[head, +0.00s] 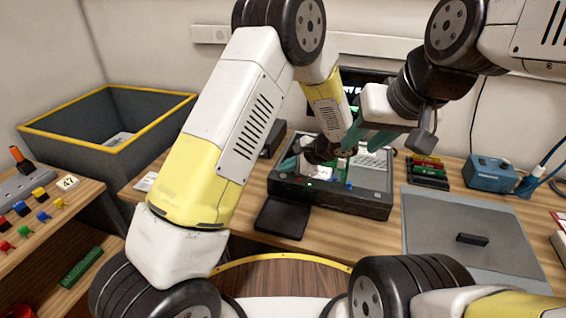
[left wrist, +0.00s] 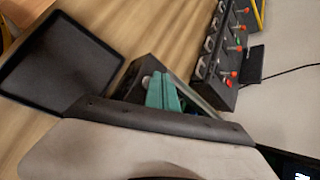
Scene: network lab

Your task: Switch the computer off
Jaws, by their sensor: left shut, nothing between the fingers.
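The computer (head: 345,200) is a low black case with an open top on the workbench, and boards and coloured parts show inside. My left gripper (head: 290,163) reaches down at its left side; its teal fingers are together and empty. In the left wrist view the fingers (left wrist: 163,92) are over a dark edge of the case (left wrist: 150,72), beside a small round light knob (left wrist: 147,81). I cannot tell whether they touch it. My right gripper (head: 362,138) is above the case's right part; its opening is unclear. The arms hide part of the case and the screen (head: 353,90) behind.
A black flat pad (head: 280,218) lies in front of the case. A grey mat (head: 465,235) with a small black block (head: 472,239) is at right. A blue device (head: 490,172) and dark modules (head: 428,170) stand behind it. A grey bin (head: 80,135) stands left.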

